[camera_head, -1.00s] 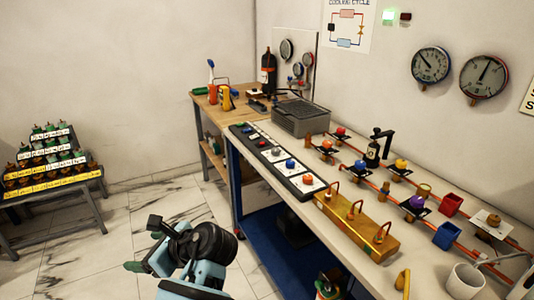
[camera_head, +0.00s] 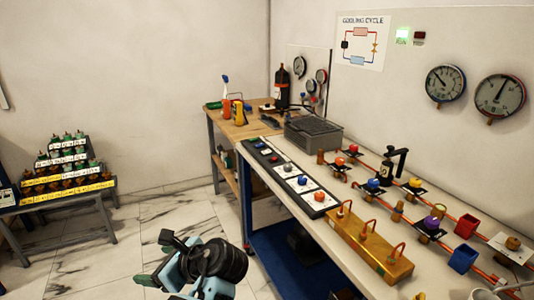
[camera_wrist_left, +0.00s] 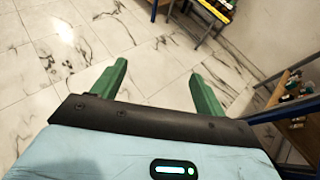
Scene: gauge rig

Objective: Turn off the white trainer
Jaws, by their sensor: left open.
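No single thing is clearly marked as the white trainer. The white-topped bench (camera_head: 376,206) on the right carries pipes, valves and a dark strip of coloured buttons (camera_head: 303,181). A small white object with a dark face (camera_head: 5,197) is cut off at the left edge; I cannot tell what it is. My left gripper (camera_head: 153,260) is low in front of the bench, over the floor, apart from everything. In the left wrist view its green fingers (camera_wrist_left: 158,72) are spread and empty, with floor between them. My right gripper is not in view.
A stepped rack of green and orange items (camera_head: 66,165) stands on a table at left. A wooden workbench (camera_head: 232,128) stands at the back. Gauges (camera_head: 446,85) and a lit green lamp (camera_head: 402,36) are on the wall. The marble floor (camera_head: 185,215) between is clear.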

